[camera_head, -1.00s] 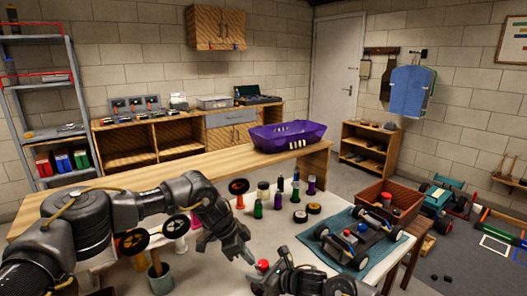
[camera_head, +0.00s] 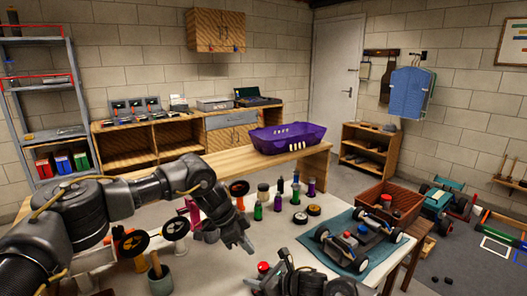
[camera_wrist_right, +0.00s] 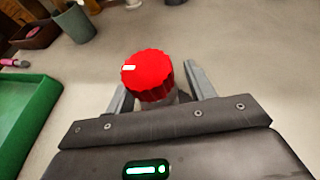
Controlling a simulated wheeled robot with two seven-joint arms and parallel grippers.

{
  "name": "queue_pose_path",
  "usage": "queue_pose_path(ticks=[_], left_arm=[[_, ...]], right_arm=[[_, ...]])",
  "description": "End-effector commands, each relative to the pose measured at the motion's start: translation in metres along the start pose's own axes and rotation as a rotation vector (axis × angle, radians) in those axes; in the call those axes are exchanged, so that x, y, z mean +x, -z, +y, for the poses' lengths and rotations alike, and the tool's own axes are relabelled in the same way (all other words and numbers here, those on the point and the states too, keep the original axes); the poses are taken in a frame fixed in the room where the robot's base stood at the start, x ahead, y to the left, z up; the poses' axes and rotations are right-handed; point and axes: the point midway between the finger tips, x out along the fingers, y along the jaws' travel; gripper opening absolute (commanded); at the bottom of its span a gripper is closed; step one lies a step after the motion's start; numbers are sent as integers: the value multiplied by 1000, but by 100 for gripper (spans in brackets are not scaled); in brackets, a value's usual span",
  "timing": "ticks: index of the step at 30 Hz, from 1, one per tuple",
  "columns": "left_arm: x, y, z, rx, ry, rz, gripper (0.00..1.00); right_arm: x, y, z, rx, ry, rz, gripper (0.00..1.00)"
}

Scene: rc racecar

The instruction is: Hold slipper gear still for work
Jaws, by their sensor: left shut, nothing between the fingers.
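A red ribbed knob-like piece with a white mark (camera_wrist_right: 148,76) stands between the fingers of my right gripper (camera_wrist_right: 158,92) in the right wrist view. The fingers are spread on either side, with a visible gap on its right; its lower part is mostly hidden. I cannot tell for certain that this piece is the slipper gear. In the head view the red piece (camera_head: 263,267) shows small near the bottom, beside my right gripper (camera_head: 262,281). My left gripper (camera_head: 249,249) is shut and empty above the table, just behind and left of the red piece.
An RC car chassis (camera_head: 350,243) sits on a blue mat (camera_head: 318,258) at right. Several bottles (camera_head: 277,203) and small wheels (camera_head: 300,218) stand behind. A cup (camera_head: 160,281) with a tool is at left. A green tray (camera_wrist_right: 30,125) lies left in the wrist view.

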Motion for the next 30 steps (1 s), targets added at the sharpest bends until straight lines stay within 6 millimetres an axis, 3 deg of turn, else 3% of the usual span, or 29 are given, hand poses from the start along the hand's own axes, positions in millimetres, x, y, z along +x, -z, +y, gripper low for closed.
queue_pose_path(ticks=[11,24,30], left_arm=[[0,0,0,0,0,0,0],[0,0,0,0,0,0,0],[0,0,0,0,0,0,0]], right_arm=[[-6,0,0,0,0,0,56],[-90,1,-1,-1,1,0,56],[-114,1,-1,0,0,1,56]])
